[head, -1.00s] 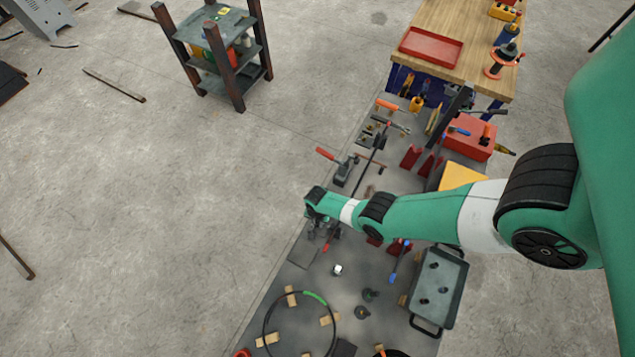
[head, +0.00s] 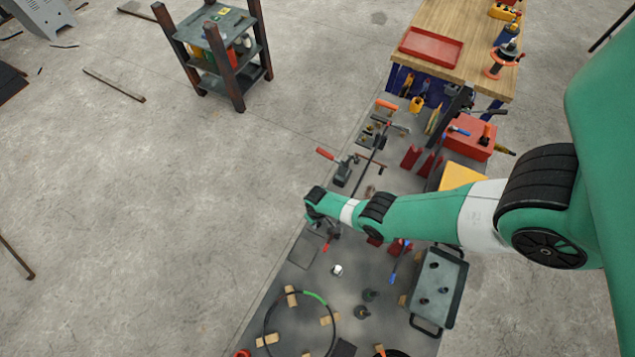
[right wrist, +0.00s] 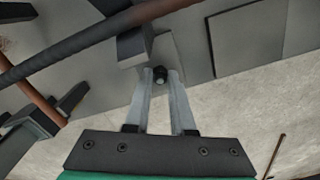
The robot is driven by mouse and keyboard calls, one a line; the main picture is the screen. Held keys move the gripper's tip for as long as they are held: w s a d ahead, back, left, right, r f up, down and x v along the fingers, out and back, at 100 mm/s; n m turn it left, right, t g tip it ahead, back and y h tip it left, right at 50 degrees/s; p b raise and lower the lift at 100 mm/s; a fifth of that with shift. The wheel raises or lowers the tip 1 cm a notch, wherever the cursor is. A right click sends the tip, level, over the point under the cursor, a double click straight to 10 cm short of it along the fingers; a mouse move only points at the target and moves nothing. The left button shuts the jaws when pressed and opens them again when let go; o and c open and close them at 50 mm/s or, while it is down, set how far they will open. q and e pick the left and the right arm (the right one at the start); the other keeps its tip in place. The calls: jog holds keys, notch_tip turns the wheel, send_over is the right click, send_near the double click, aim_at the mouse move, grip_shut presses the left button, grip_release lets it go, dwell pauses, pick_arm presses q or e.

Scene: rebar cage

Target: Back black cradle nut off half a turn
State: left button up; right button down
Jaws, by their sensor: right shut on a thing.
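In the right wrist view, the small black cradle nut (right wrist: 160,75) sits between the fingertips of my right gripper (right wrist: 160,78). The two grey fingers are closed against its sides. It is at the end of a grey cradle block (right wrist: 175,62), beside a dark upright piece (right wrist: 133,47). A dark bar with a rusty stretch (right wrist: 92,38) crosses just beyond. In the head view, my right gripper (head: 317,222) shows only in part below the green wrist, and the nut cannot be made out there. My left gripper is not in view.
A dark flat plate (head: 303,251) lies near the gripper. A hoop on wooden blocks (head: 267,322) and a grey tray (head: 440,288) lie toward the front. A wooden bench (head: 425,20) stands at the back right.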

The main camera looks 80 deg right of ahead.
jog(key=n, duration=0.4)
jog(key=shift+n, duration=0.4)
jog(key=n, duration=0.3)
jog(key=shift+n, duration=0.3)
jog(key=n, duration=0.4)
jog(key=shift+n, duration=2.2)
jog(key=c, duration=0.8)
grip_release()
jog(key=shift+o, duration=0.2)
